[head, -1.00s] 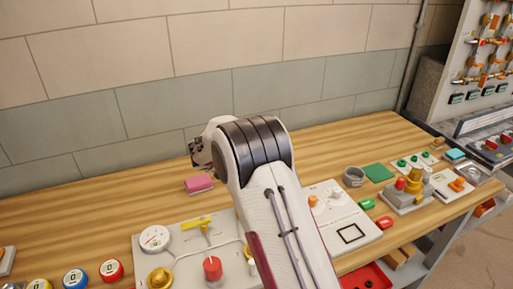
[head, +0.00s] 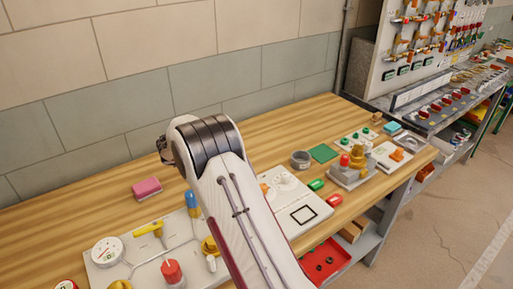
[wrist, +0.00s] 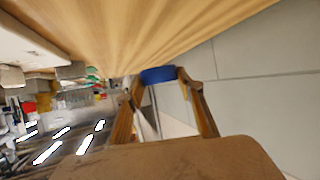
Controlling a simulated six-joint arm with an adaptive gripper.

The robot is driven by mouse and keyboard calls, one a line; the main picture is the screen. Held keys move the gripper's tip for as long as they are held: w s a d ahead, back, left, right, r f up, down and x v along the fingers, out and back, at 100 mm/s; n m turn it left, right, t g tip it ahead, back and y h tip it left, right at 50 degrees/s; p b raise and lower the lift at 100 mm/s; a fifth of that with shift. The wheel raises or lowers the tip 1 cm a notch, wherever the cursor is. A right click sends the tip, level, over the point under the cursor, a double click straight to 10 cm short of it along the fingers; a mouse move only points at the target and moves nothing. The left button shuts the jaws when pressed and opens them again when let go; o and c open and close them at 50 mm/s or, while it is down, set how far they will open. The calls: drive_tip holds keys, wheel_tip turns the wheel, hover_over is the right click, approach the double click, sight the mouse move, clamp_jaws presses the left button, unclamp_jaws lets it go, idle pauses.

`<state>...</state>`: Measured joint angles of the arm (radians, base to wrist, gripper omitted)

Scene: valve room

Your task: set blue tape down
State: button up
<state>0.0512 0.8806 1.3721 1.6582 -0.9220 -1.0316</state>
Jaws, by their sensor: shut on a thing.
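The blue tape (wrist: 158,75) shows in the wrist view as a blue ring between the two brown fingers of my gripper (wrist: 160,78). The fingers are shut on it. The tape appears above the wooden bench top, but its height cannot be told. In the head view only a dark part of my gripper (head: 166,150) shows at the far left end of my arm, above the bench (head: 90,204). The fingers and the tape are hidden there behind my arm.
A pink block (head: 147,188) lies left of my gripper. A valve panel (head: 140,270) is in front. Bare bench lies along the wall.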

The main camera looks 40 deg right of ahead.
drive_tip(key=d+r+m+g+h, duration=0.1)
drive_tip(key=d+r+m+g, duration=0.1)
drive_tip(key=d, duration=1)
drive_tip(key=shift+w+d+r+m+g, duration=0.3)
drive_tip(key=shift+w+d+r+g, duration=0.1)
drive_tip(key=shift+r, duration=0.15)
hover_over(255, 148)
drive_tip(key=shift+s+a+f, duration=0.1)
drive_tip(key=shift+f, duration=3.05)
drive_tip(key=shift+f, duration=1.9)
drive_tip(key=shift+f, duration=0.15)
